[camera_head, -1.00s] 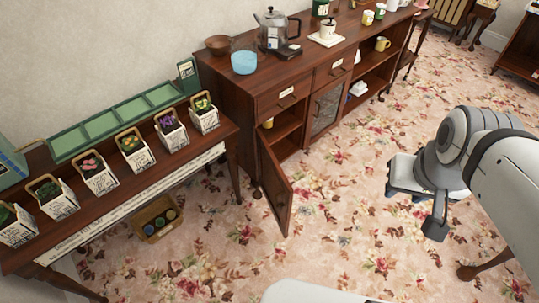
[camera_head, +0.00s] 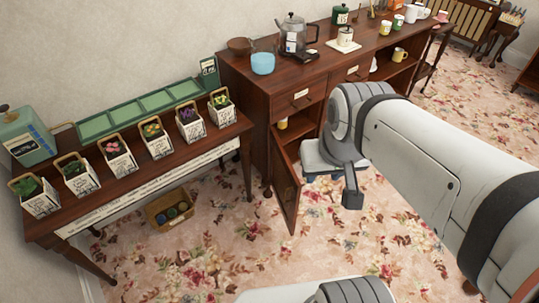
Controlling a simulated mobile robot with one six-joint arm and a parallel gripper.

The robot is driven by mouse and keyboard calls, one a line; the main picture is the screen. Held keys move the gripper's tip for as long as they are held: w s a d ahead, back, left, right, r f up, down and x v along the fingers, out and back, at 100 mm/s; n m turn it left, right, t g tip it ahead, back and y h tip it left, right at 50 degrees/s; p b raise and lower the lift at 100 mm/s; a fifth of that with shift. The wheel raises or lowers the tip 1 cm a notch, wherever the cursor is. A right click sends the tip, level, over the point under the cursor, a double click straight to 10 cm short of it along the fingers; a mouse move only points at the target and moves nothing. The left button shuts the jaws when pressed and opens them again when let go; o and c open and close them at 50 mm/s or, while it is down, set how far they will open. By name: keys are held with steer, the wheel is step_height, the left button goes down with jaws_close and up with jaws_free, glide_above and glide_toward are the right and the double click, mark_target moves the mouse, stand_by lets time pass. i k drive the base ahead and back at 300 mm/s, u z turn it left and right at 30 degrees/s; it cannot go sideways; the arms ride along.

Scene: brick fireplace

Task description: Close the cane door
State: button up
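The cane door (camera_head: 286,188) is the open door at the left end of the dark wooden sideboard (camera_head: 241,98). It stands swung out into the room, seen nearly edge-on, and the shelf compartment behind it shows. A yellow item (camera_head: 282,124) sits on a shelf inside. My gripper (camera_head: 352,194) hangs at the end of my grey-white arm, to the right of the door and apart from it in the picture. I cannot make out its fingers clearly. My arm hides the middle of the sideboard front, including the other door.
A kettle (camera_head: 291,34), a blue bowl (camera_head: 263,63) and cups stand on the sideboard top. A table (camera_head: 128,190) with several plant baskets is on the left, with a crate (camera_head: 170,209) on the floor beneath. The floral carpet before the door is clear.

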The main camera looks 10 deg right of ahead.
mark_target(283, 176)
steer(key=z, duration=0.05)
steer(key=i, duration=1)
steer(key=u, duration=0.05)
